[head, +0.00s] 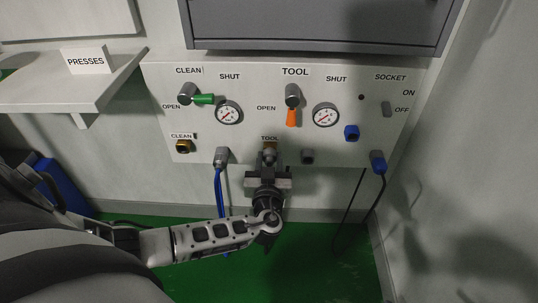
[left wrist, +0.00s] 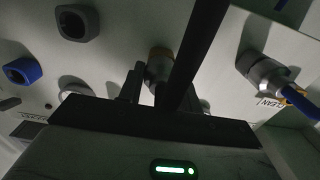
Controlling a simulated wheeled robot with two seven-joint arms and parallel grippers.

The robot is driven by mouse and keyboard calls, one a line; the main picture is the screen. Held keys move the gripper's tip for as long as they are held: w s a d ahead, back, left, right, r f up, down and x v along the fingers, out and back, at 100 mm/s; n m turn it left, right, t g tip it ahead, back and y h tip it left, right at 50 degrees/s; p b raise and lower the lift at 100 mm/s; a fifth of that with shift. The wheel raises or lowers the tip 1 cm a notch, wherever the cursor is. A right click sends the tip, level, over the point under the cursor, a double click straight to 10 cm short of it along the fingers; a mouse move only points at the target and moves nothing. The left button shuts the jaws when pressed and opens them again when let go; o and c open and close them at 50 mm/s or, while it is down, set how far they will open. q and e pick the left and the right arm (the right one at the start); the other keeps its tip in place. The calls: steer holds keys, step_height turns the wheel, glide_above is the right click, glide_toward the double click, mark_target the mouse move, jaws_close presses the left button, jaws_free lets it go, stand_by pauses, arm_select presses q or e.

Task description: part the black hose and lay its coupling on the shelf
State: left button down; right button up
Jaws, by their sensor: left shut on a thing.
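My left gripper (head: 269,168) is at the lower edge of the wall panel, under the TOOL label. It is shut on the coupling (head: 269,149) at the brass-ringed TOOL outlet. The coupling also shows between the fingers in the left wrist view (left wrist: 159,66), still against the outlet; whether it is latched I cannot tell. A dark band that looks like the black hose (left wrist: 198,45) crosses the left wrist view from the coupling. In the head view the hose is hidden by my gripper and arm. The white shelf (head: 110,92) marked PRESSES is at the left. My right gripper is not in view.
The orange TOOL lever (head: 291,117) points down; the green CLEAN lever (head: 204,99) points right. A blue hose (head: 219,190) hangs just left of my gripper. A blue plug with a black cable (head: 378,162) is at the right. The grey box (head: 315,25) overhangs above.

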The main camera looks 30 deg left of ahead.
mark_target(269, 164)
arm_select(q)
steer(key=shift+v, duration=3)
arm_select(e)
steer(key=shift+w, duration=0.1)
arm_select(q)
steer(key=shift+f+b+v, duration=0.2)
steer(key=shift+b+v, duration=0.2)
steer(key=shift+v, duration=0.7)
steer(key=shift+f+b+v, duration=0.25)
steer(key=shift+b+v, duration=0.1)
steer(key=shift+v, duration=0.75)
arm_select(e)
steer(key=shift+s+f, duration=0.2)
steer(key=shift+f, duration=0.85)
arm_select(q)
step_height(269, 164, up, 2)
steer(key=shift+w+p, duration=0.1)
steer(key=shift+p, duration=1)
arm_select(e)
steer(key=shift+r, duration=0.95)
